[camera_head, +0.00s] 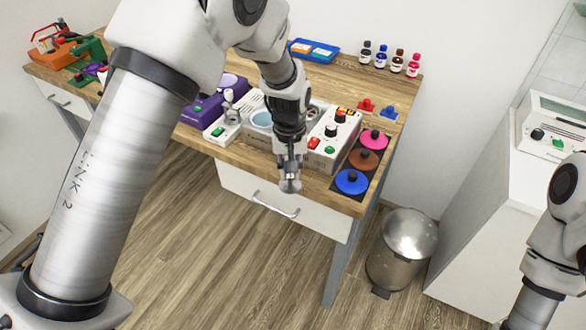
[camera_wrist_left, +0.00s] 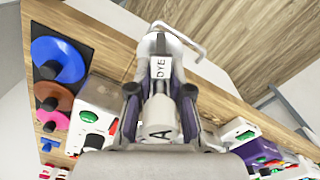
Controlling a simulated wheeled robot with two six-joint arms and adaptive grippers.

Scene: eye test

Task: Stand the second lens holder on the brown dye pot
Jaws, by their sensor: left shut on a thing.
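The brown dye pot (camera_head: 363,159) is a round brown disc with a dark knob, between a pink one (camera_head: 374,140) and a blue one (camera_head: 351,182). It also shows in the left wrist view (camera_wrist_left: 62,96). My left gripper (camera_head: 290,178) is shut on a small grey piece, taken as the lens holder (camera_head: 290,187), at the table's front edge, left of the pots and apart from them. My right gripper is not in view.
A white control box (camera_head: 334,140) stands between my left gripper and the pots. Small red (camera_head: 366,105) and blue (camera_head: 388,112) pieces lie behind them. Several bottles (camera_head: 397,62) and a blue tray (camera_head: 314,50) stand at the back. A metal bin (camera_head: 403,250) is on the floor.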

